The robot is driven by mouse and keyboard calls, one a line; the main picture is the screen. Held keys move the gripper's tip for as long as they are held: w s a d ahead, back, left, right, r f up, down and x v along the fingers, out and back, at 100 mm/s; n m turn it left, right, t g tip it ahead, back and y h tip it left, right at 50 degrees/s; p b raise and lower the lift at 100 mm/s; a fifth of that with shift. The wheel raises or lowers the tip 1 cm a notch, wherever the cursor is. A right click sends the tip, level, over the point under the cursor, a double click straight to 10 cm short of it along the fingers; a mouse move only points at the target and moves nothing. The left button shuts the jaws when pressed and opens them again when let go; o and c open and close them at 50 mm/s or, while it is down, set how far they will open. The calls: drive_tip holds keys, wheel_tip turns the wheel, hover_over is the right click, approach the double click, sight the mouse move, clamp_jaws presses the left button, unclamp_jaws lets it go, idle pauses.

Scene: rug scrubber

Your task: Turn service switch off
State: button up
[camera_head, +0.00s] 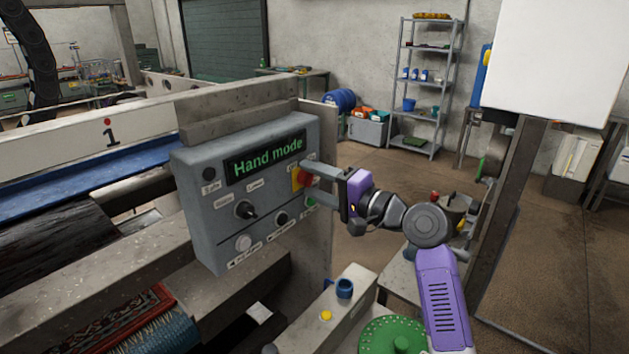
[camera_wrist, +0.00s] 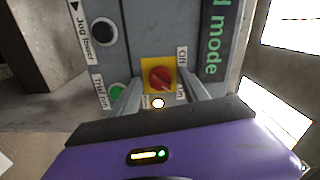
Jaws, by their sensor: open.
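The service switch appears to be the red rotary knob on a yellow plate (camera_wrist: 159,77), on the right part of the grey control box (camera_head: 215,225). In the head view the knob (camera_head: 299,178) is partly hidden by my gripper. A label beside it in the wrist view reads "ON"; I cannot tell exactly which way the knob points. My gripper (camera_head: 309,181) is open at the box's right side, its fingers on either side of the knob. In the wrist view my gripper's fingers (camera_wrist: 158,86) flank the yellow plate; I cannot tell whether they touch it.
The box has a display (camera_head: 265,157) reading "Hand mode". A black selector (camera_head: 245,210) and a green button (camera_wrist: 116,91) sit near the switch. A post (camera_head: 512,220) stands at the right. A green round part (camera_head: 385,338) lies below my arm.

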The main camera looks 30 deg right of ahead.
clamp_jaws()
drive_tip(key=shift+f+b, duration=0.1)
drive_tip(key=shift+b, duration=0.25)
drive_tip(key=shift+n+b, duration=7.2)
drive_tip(key=shift+n, duration=0.7)
unclamp_jaws()
